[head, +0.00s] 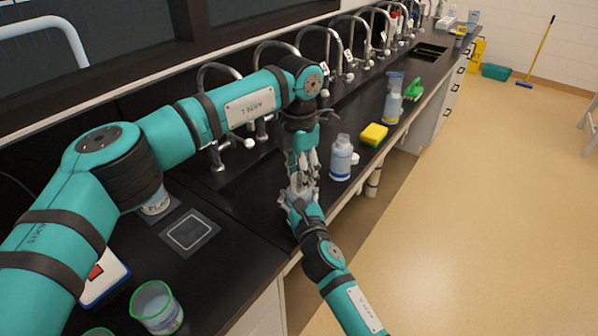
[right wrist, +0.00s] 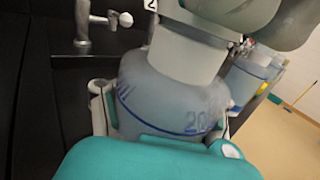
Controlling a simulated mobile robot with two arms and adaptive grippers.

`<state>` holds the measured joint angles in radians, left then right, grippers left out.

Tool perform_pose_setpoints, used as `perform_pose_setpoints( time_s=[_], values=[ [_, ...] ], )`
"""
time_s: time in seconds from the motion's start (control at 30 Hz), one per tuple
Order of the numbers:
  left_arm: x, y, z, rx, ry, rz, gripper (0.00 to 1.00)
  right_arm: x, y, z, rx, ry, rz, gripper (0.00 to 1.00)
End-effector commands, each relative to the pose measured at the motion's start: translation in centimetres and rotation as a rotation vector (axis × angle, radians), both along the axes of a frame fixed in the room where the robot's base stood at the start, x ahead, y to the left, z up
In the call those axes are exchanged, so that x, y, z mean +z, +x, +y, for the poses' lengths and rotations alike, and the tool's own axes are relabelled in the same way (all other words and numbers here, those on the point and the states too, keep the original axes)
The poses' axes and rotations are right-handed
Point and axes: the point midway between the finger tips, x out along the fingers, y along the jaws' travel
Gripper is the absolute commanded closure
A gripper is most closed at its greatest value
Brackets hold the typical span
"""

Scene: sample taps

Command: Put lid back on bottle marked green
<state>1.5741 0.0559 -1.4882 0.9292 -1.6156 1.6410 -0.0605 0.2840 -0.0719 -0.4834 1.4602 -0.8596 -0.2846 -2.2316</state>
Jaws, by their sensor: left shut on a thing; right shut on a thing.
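My right gripper (head: 298,193) is shut on a translucent bottle (right wrist: 175,100) with blue graduation marks and a "200", upright at the counter's front edge in the right wrist view. My left gripper (head: 304,165) comes down from above, directly over the bottle, and is shut on the lid, which its fingers mostly hide. Grey parts of the left gripper show at the top right of the wrist view. I cannot tell whether lid and bottle neck touch. No green mark shows on the held bottle from here.
Another bottle (head: 341,160) with a blue band stands to the right, with a yellow sponge (head: 374,134) beyond it. A bottle (head: 393,104) and a green object (head: 413,89) stand farther back. Several taps line the back. A green-rimmed beaker (head: 157,308) stands at the front left.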

Motion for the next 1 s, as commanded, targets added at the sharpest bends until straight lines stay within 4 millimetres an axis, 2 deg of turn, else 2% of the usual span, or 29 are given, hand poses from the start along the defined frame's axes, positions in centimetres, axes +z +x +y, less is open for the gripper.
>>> perform_pose_setpoints(
  time_s=[0.1, 1.0],
  values=[
    [0.04, 0.04, -0.03, -0.28, 0.0, -0.002, 0.74, -0.23, -0.03, -0.04, -0.001, -0.001, 0.004, 1.0],
    [-0.08, -0.11, -0.16, -2.433, 0.0, -0.001, 0.74, -0.25, -0.03, -0.06, -0.001, -0.001, 0.005, 1.0]
  ],
)
